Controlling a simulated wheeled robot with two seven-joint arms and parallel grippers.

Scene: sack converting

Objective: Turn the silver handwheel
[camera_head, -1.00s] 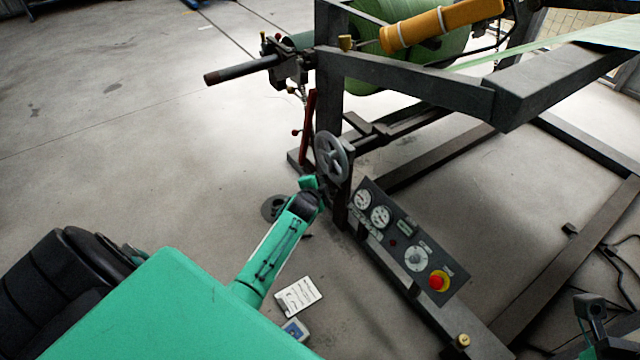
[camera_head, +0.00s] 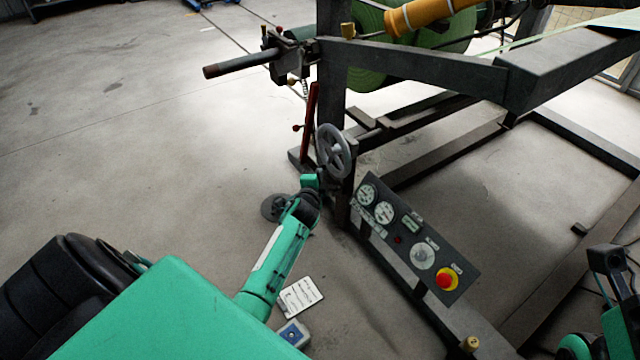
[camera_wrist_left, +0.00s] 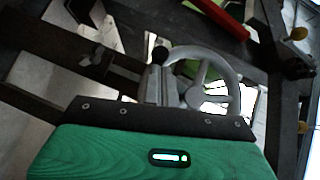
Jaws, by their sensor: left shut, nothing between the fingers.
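The silver handwheel (camera_head: 333,152) is a spoked grey wheel on the side of the dark machine frame. It also shows in the left wrist view (camera_wrist_left: 228,72), with a dark round knob at its rim. My left gripper (camera_head: 324,176) is at the lower edge of the wheel in the head view. In the left wrist view my left gripper (camera_wrist_left: 163,85) overlaps the left part of the wheel; its fingers are together with nothing between them. I cannot tell whether they touch the wheel. My right arm shows at the lower right edge, but its gripper fingers cannot be made out.
A control panel (camera_head: 408,236) with gauges and a red button (camera_head: 445,279) stands right of my left arm. A dark roller shaft (camera_head: 240,64) sticks out above the wheel. A red lever (camera_head: 311,115) stands just left of the wheel. Floor at left is clear.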

